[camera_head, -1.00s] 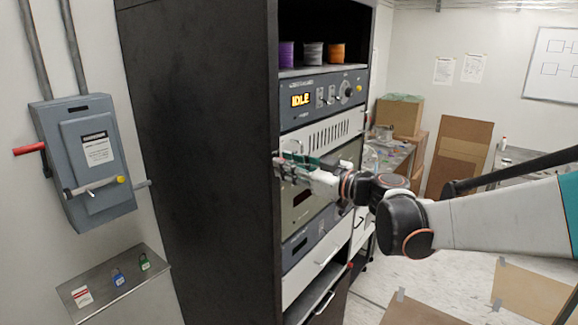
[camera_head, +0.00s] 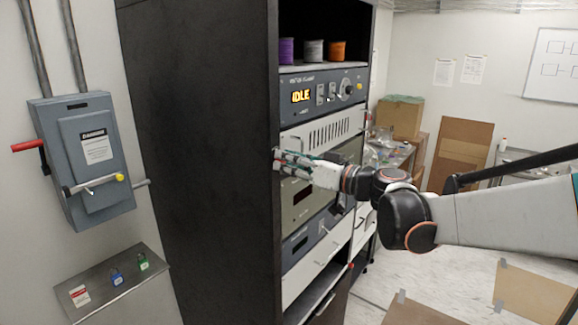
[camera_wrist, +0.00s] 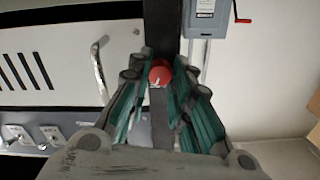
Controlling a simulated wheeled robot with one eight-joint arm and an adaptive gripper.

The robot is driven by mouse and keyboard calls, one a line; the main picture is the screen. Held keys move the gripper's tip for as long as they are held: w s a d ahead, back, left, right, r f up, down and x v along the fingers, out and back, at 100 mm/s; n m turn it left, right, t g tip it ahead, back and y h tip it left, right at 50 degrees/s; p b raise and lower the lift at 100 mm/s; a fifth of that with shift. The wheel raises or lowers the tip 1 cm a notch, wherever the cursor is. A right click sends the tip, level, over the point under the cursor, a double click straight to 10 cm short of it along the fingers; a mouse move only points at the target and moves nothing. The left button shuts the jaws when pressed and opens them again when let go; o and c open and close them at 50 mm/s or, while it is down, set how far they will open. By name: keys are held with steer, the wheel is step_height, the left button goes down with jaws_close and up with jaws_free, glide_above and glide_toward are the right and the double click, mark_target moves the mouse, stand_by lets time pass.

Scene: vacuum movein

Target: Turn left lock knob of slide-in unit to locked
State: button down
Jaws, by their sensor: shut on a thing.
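The red lock knob (camera_wrist: 160,72) shows in the wrist view, with a small white mark on it. It sits at the side edge of a white slotted panel (camera_wrist: 70,72) with a chrome handle (camera_wrist: 98,72). My gripper (camera_wrist: 160,80) has its green-padded fingers on both sides of the knob and is shut on it. The white slotted panel (camera_head: 325,132) is above and to the right of my fingers.
The black rack side (camera_head: 205,160) is left of my gripper. A grey unit reading IDLE (camera_head: 318,97) is above, and a beige-windowed unit (camera_head: 300,205) is below. A grey switch box (camera_head: 88,160) hangs on the left wall.

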steer(key=m+b, duration=0.2)
steer(key=m, duration=1)
steer(key=shift+m+b, duration=0.3)
steer(key=shift+m, duration=0.1)
stand_by(0.3)
steer(key=c, duration=1.4)
jaws_free()
steer(key=v, duration=1.2)
